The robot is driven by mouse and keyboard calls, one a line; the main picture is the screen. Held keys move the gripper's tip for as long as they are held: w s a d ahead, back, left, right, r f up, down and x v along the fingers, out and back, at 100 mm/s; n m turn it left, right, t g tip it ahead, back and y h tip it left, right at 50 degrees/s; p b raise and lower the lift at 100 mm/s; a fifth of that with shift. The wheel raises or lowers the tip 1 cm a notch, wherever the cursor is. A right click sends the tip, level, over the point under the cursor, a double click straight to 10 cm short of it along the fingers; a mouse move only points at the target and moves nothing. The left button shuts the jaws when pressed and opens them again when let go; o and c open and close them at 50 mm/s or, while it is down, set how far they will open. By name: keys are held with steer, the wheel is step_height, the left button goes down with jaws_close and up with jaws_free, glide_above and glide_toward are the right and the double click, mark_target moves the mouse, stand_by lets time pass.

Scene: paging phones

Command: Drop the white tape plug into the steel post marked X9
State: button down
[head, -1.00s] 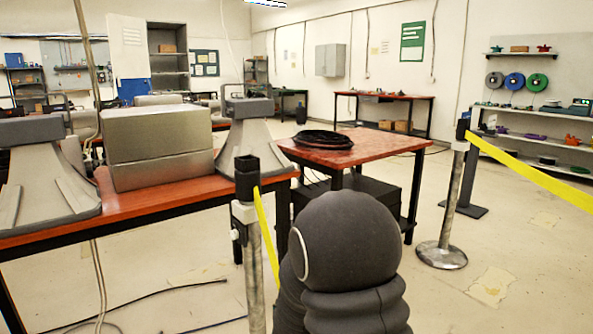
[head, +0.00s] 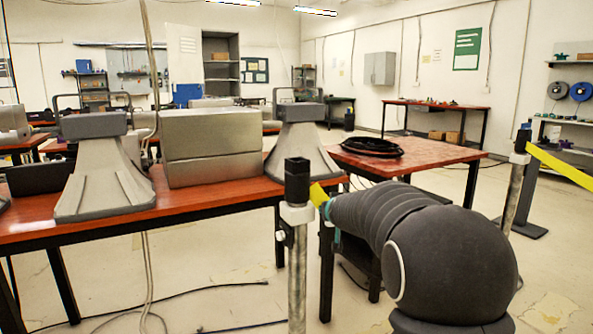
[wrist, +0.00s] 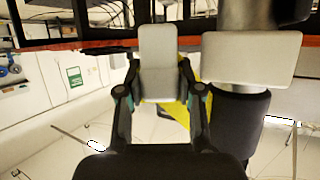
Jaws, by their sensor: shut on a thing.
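In the wrist view the white plug (wrist: 158,52) is a pale block held between the two fingers of my gripper (wrist: 160,82). A yellow tape strip (wrist: 184,100) shows behind the fingers. A steel post with a pale plate (wrist: 252,60) and black head (wrist: 240,125) stands right beside the gripper, with a gap between plug and plate. In the head view a steel post (head: 297,275) with a pale collar and black head (head: 298,182) stands left of my arm's end, close to it. The plug is hidden there by my arm. I cannot read an X9 mark.
A second post (head: 514,185) with yellow tape (head: 560,164) stands at the right. Behind the near post is a red-topped table (head: 200,197) bearing a grey box (head: 213,147). Another table (head: 430,153) holds a black coil (head: 371,146). Cables lie on the floor.

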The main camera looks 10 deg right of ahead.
steer(key=shift+w+r, duration=0.15)
steer(key=shift+r, duration=0.6)
steer(key=s+a+r+n+y+b, duration=0.1)
steer(key=s+a+r+n+y, duration=0.15)
steer(key=r, duration=1.05)
steer(key=s+a+r+n+y+b, duration=0.1)
steer(key=s+a+r+n+y, duration=0.15)
steer(key=r, duration=1.05)
steer(key=shift+y, duration=0.4)
steer(key=x, duration=0.4)
steer(key=f+p+x, duration=0.1)
steer(key=x, duration=0.2)
steer(key=s+f+x, duration=0.1)
steer(key=x, duration=0.3)
steer(key=shift+w+a+f, duration=0.25)
steer(key=shift+a+f, duration=0.05)
steer(key=shift+a, duration=0.2)
steer(key=shift+f+b, duration=0.35)
steer(key=shift+f, duration=1.65)
steer(key=shift+f, duration=0.1)
steer(key=shift+f, duration=0.15)
steer(key=c, duration=0.7)
jaws_free()
steer(key=shift+c, duration=0.2)
